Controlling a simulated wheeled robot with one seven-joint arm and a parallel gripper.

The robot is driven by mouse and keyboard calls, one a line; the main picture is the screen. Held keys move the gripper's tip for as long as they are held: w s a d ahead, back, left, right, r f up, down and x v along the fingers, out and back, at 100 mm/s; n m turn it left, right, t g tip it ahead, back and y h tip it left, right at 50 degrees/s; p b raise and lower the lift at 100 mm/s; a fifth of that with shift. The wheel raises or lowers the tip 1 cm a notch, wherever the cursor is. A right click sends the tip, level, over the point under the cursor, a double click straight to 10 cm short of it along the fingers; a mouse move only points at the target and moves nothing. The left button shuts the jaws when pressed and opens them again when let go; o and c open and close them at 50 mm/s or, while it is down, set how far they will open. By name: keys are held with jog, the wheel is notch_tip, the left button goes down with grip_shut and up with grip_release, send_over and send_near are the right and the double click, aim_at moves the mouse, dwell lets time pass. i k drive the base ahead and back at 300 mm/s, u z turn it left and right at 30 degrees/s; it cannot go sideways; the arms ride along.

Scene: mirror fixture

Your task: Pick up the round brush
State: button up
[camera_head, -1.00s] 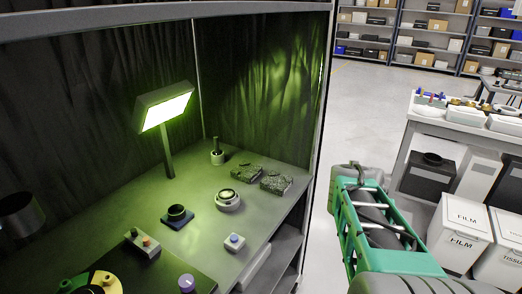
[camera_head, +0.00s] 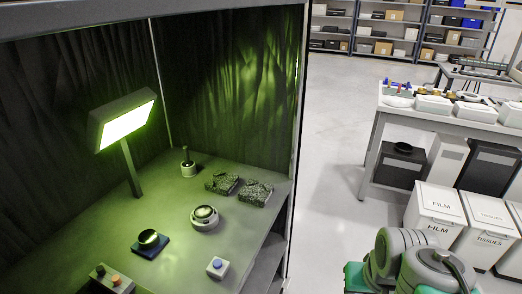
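I cannot clearly pick out a round brush. A small upright item with a dark stem in a pale round base (camera_head: 188,168) stands at the back of the dark booth's bench; it may be the brush, but it is too small to tell. My gripper is not in view. Only grey and green links of my arm show at the lower right, outside the booth and well apart from the bench.
The booth bench (camera_head: 175,207) holds a lit lamp (camera_head: 127,120), a round device (camera_head: 204,217), dark rough blocks (camera_head: 256,192), a dark-blue stand (camera_head: 150,243) and button boxes (camera_head: 217,267). Bins (camera_head: 434,213) and a table (camera_head: 450,122) stand right. Floor (camera_head: 325,200) between is clear.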

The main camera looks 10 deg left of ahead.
aim_at(188, 163)
jog(key=z, duration=0.45)
jog(key=i, duration=1.7)
jog(key=u, duration=3.95)
